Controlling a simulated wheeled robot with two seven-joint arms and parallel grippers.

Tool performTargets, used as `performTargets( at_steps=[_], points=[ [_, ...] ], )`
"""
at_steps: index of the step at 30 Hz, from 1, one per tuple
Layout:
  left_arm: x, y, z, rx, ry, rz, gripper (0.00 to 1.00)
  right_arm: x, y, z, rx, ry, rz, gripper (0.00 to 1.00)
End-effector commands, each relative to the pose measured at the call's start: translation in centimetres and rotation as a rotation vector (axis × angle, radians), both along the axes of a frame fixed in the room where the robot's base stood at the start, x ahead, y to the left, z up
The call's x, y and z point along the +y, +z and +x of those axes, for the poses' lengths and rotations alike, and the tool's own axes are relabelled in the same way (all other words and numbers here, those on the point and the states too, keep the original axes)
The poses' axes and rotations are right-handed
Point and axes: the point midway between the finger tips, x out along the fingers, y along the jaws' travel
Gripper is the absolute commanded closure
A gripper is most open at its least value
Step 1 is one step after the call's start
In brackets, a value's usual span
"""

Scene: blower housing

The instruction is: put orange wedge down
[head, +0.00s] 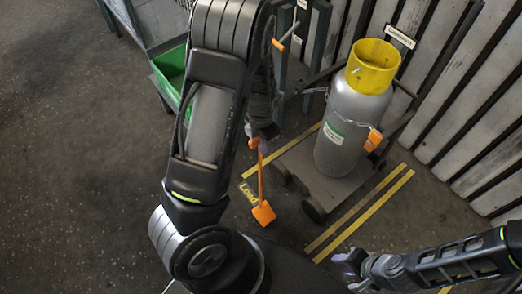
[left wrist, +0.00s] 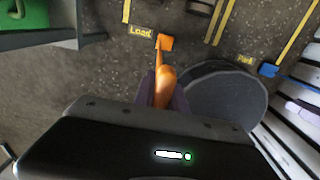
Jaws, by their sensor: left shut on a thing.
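The orange wedge (head: 264,213) is a small orange block on the end of a thin orange handle. My left gripper (head: 258,137) is shut on the upper end of that handle, and the block hangs below it in the head view. In the left wrist view the handle (left wrist: 164,85) sits between the two fingers and the block (left wrist: 166,42) shows beyond, near the yellow "Load" floor label (left wrist: 141,31). The height of the block above the floor is hard to tell. My right gripper (head: 351,264) is at the lower right, away from the wedge; its jaw opening is unclear.
A grey gas cylinder (head: 346,125) with a yellow collar (head: 373,66) stands on a wheeled cart (head: 336,185) to the right. A green bin (head: 170,73) is at the upper left. Yellow floor stripes (head: 362,215) run beside the cart. The floor at left is clear.

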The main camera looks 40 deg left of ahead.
Motion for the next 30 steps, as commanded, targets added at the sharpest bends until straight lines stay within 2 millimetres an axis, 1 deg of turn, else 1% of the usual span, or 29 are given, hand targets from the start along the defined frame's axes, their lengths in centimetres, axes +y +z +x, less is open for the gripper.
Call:
performTargets(
  at_steps=[2,7,10,22,23,30],
  points=[
    [0.0,-0.4,0.0,0.0,0.001,0.0,1.0,0.0,-0.1,0.0,0.0,0.0,0.0,0.64],
    [0.1,-2.6,-0.1,0.003,0.001,0.0,1.0,0.0,-0.8,0.0,0.0,0.0,0.0,0.64],
    [0.0,-3.6,-0.1,0.001,0.001,-0.001,1.0,0.0,-0.9,0.0,0.0,0.0,0.0,0.64],
    [0.0,-4.0,0.0,0.0,0.001,-0.001,1.0,0.0,-1.1,0.0,0.0,0.001,0.0,0.64],
    [0.0,-4.1,0.0,0.001,0.001,-0.001,0.83,0.0,-1.1,0.0,0.0,0.0,0.0,0.64],
    [0.0,-4.0,0.0,0.0,0.001,-0.001,0.63,0.0,-1.0,0.0,0.0,0.0,0.0,0.64]
  ],
)
